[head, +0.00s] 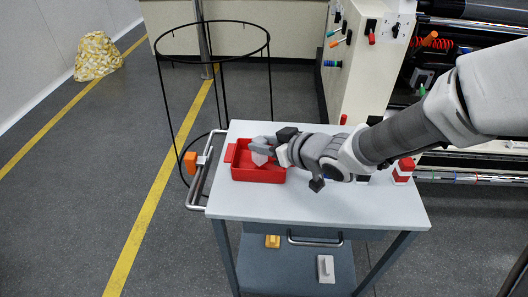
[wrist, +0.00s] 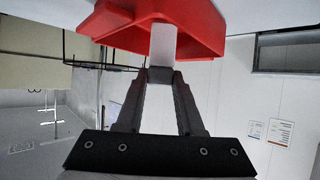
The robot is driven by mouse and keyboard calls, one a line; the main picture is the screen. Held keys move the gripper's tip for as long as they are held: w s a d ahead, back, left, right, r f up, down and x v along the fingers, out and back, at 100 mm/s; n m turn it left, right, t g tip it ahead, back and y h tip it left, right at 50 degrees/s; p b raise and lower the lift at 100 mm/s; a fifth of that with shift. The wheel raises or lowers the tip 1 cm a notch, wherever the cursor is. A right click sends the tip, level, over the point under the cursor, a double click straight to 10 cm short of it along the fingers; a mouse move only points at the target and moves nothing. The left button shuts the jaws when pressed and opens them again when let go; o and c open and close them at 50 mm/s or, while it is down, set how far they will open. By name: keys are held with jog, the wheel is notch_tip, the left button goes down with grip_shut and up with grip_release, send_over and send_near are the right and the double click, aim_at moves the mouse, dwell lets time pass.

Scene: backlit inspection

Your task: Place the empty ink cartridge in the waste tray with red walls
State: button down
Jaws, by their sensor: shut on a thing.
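The waste tray with red walls (head: 272,176) sits on the left part of the grey cart top. It also shows in the wrist view (wrist: 215,25), where its red wall fills the top. My gripper (head: 262,147) is over the tray. In the wrist view my gripper (wrist: 161,76) is shut on a pale, whitish block, the ink cartridge (wrist: 163,45). The cartridge (head: 259,158) shows in the head view as a small light piece below the fingers, within the tray's outline. I cannot tell whether it touches the tray floor. My fingers partly hide it.
A red and white block (head: 403,170) stands at the cart's right, and my arm partly hides dark items near it. A black wire frame (head: 165,95) stands beyond the cart's left. The lower shelf holds a yellow block (head: 272,241) and a grey one (head: 326,268). The front cart top is clear.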

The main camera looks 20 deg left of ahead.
jog(key=shift+f, duration=0.5)
jog(key=shift+f, duration=0.15)
jog(key=c, duration=0.5)
grip_release()
jog(key=shift+c, duration=0.2)
jog(key=shift+r, duration=0.2)
jog(key=p+v, duration=0.4)
jog(key=v, duration=0.8)
